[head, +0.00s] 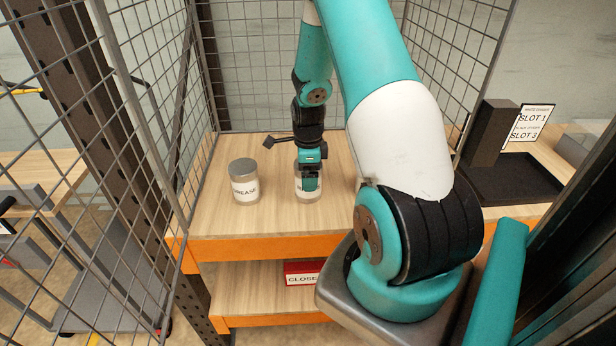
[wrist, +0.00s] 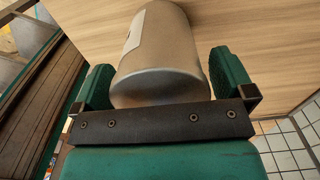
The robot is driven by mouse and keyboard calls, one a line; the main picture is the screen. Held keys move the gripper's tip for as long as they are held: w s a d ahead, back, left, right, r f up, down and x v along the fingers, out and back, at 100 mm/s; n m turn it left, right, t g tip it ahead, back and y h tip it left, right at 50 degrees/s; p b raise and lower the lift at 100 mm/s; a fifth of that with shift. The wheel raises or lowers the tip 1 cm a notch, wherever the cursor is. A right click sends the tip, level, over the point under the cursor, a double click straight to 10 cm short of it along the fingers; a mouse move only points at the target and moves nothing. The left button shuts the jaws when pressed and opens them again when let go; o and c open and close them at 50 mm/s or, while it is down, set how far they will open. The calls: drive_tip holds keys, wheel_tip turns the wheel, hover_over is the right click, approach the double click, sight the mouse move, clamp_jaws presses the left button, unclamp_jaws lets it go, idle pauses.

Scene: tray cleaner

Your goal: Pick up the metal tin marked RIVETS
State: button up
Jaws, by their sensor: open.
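A metal tin (head: 300,194) stands upright on the wooden upper shelf, partly hidden behind my gripper. Only the first letter of its white label shows, so I cannot read the whole word. My gripper (head: 311,183) is at this tin, pointing down. In the wrist view the tin (wrist: 158,65) lies between the two green fingers of my gripper (wrist: 160,72). The fingers are open, one on each side, with a narrow gap visible on the left. A second metal tin (head: 244,184), marked GREASE, stands to the left, apart from the gripper.
The shelf (head: 225,222) has an orange front edge and wire mesh at its sides and back. A red box (head: 301,274) with a partly hidden label sits on the lower shelf. A black tray (head: 510,185) lies on the surface at right. Bare wood surrounds the tins.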

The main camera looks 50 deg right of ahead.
drive_tip(key=shift+f, duration=0.4)
drive_tip(key=shift+c, duration=0.5)
drive_tip(key=c, duration=1)
drive_tip(key=shift+o, duration=0.2)
drive_tip(key=shift+r, duration=0.1)
